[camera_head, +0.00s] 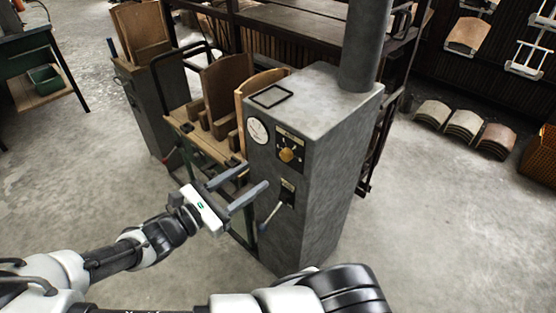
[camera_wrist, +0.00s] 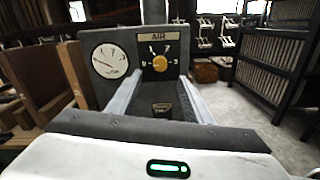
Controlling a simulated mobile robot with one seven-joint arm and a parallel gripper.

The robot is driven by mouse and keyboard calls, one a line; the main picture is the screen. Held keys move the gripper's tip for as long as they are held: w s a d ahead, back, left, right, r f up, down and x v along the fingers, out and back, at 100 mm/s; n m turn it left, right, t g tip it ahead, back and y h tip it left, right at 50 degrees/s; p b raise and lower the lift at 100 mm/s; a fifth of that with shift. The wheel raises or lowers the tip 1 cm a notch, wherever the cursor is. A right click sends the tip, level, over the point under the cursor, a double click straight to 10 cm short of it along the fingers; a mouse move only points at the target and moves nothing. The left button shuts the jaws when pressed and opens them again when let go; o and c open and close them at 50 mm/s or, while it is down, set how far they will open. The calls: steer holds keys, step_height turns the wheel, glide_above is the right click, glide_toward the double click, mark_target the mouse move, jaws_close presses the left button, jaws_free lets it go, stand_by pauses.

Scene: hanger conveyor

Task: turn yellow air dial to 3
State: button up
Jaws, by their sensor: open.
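The yellow air dial (camera_head: 287,155) is a round knob on a dark plate on the front of a grey metal cabinet (camera_head: 318,190). In the wrist view the yellow dial (camera_wrist: 160,63) sits under an "AIR" label, with scale marks around it; its exact setting is too small to read. My gripper (camera_head: 258,178) is open and empty, in front of the cabinet and a little left of and below the dial. In the wrist view the two fingers of my gripper (camera_wrist: 160,85) point toward the panel, with the dial showing between and just above their tips. They appear apart from it.
A round white gauge (camera_head: 258,131) is left of the dial. A lever (camera_head: 270,215) sticks out below it. A wooden-topped machine with curved boards (camera_head: 222,95) stands close on the left. Curved panels (camera_head: 463,122) lie on the floor at right. The floor in front is clear.

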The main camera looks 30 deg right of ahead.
mark_target(283, 156)
steer(key=x, duration=1)
steer(key=shift+d+b, duration=0.15)
steer(key=shift+b, duration=0.2)
steer(key=c, duration=1.1)
